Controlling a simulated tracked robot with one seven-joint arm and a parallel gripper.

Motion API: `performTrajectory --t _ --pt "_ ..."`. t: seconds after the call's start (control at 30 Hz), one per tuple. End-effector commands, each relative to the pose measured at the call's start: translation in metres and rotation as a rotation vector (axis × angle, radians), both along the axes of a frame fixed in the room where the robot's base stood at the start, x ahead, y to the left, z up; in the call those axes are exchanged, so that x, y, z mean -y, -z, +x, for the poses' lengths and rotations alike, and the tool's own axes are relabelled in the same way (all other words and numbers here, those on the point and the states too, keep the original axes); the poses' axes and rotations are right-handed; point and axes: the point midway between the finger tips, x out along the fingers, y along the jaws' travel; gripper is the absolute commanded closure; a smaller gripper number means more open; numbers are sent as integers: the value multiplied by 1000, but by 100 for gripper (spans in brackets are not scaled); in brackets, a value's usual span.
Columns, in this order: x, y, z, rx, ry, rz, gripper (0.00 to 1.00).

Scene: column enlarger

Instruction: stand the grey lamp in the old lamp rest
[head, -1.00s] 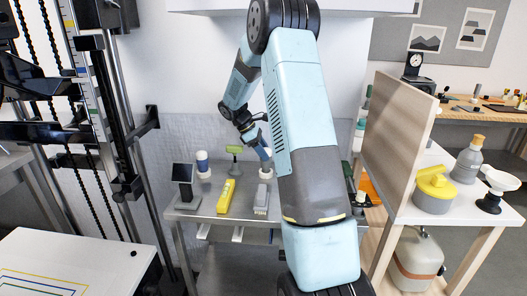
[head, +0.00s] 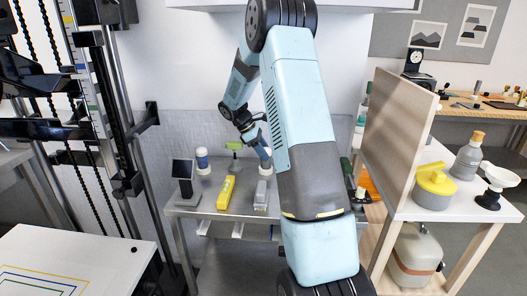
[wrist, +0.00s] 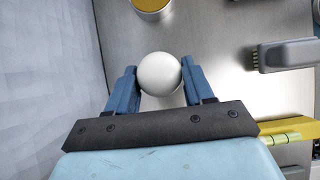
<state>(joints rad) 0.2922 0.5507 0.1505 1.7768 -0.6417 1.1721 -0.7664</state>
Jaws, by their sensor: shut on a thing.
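My gripper (head: 264,154) is low over the back of the metal bench in the head view. In the wrist view my gripper (wrist: 159,70) has its two blue fingers closed on either side of a pale, round-topped thing, seemingly the grey lamp (wrist: 159,77). Its lower part is hidden. In the head view a white ring-like holder (head: 266,170) shows right under the fingers. I cannot tell whether it is the old lamp rest or whether the lamp is seated in it. A white and blue lamp (head: 202,155) stands upright in a white holder (head: 203,171) to the left.
A grey brush-like block (head: 261,195) and a yellow level (head: 226,192) lie in front on the bench (head: 244,213). A green-headed tool (head: 234,146) and a dark stand (head: 184,181) are left. A yellow-topped round thing (wrist: 151,4) is near the lamp in the wrist view.

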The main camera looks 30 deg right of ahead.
Motion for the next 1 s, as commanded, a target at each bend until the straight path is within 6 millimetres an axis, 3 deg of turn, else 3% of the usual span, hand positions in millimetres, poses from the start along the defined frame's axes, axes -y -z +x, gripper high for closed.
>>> performTrajectory --t 0.13,0.17,0.43,1.0 --pt "0 1 0 -1 1 0 100" --pt "0 1 0 -1 1 1 45" --pt "0 1 0 -1 1 0 19" --pt "0 0 0 -1 1 0 18"
